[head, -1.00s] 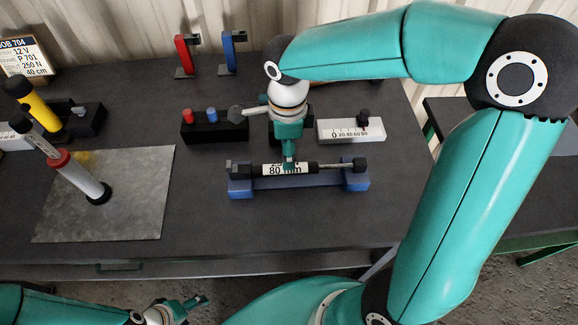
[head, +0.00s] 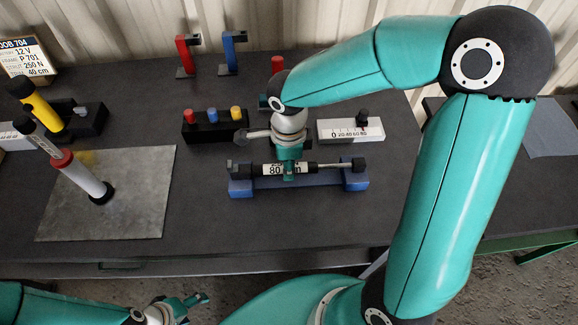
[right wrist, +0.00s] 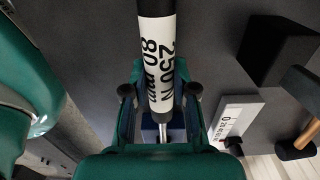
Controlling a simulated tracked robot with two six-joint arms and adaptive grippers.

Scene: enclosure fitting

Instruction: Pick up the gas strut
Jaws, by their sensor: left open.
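The gas strut (head: 262,169) is a black cylinder with a white label and a thin rod. It lies across a blue cradle (head: 325,180) on the bench. Its label, reading 250 N and 80 mm, shows in the right wrist view (right wrist: 157,62). My right gripper (head: 289,174) points down over the strut's label. In the right wrist view its fingers stand on either side of the strut, with gaps visible, so it looks open around it. My left gripper (head: 196,300) is open and empty, low in the head view in front of the bench.
Behind the strut are a black block (head: 196,133) with coloured pegs and a white scale block (head: 345,130). A metal plate (head: 135,215) with a red-and-white tube (head: 82,177) lies left. Red (head: 186,58) and blue (head: 229,54) brackets stand at the back.

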